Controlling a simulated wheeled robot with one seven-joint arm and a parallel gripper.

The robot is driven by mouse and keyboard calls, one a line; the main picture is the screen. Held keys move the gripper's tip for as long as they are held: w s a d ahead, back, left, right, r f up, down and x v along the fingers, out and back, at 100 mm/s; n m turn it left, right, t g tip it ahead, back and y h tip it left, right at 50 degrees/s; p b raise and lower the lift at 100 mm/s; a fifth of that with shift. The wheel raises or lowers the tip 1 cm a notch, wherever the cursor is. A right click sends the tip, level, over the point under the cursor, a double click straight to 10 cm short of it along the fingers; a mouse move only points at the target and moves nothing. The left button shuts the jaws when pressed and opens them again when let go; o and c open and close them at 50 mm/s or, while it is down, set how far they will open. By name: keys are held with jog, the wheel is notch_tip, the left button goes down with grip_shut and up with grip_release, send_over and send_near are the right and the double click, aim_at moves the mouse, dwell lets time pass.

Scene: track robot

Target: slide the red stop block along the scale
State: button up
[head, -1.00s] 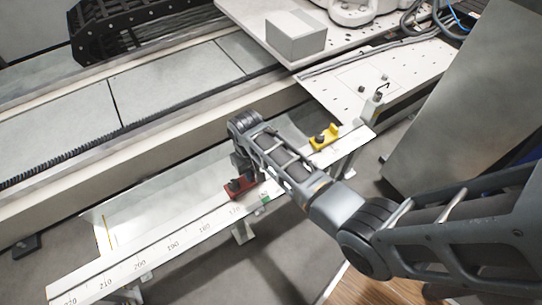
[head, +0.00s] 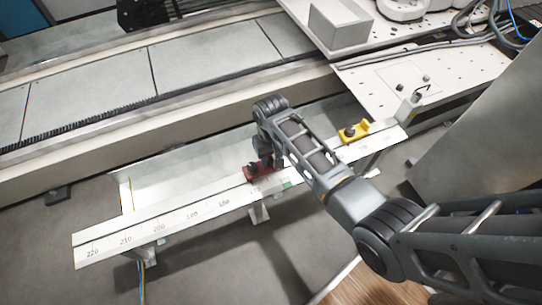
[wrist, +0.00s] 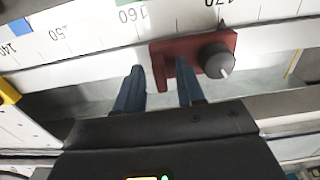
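The red stop block (head: 258,172) sits on the white scale rail (head: 180,214). In the wrist view the red block (wrist: 195,50) has a dark round knob on its right part, and its pointer is near the 170 mark. My gripper (wrist: 160,82) has two blue fingers, apart, at the block's left end. The right finger overlaps the block; the left finger is just outside its left edge, with a gap showing. In the head view my gripper (head: 268,160) is over the block and partly hides it.
A yellow stop block (head: 354,132) with a dark knob sits farther right on the rail. A green mark (head: 287,185) and a blue mark (wrist: 20,28) are on the scale. The rail left of the red block is clear. A long machine bed runs behind.

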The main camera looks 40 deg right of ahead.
notch_tip(320, 180, up, 7)
jog(key=shift+r+p, duration=0.2)
jog(key=shift+p, duration=0.8)
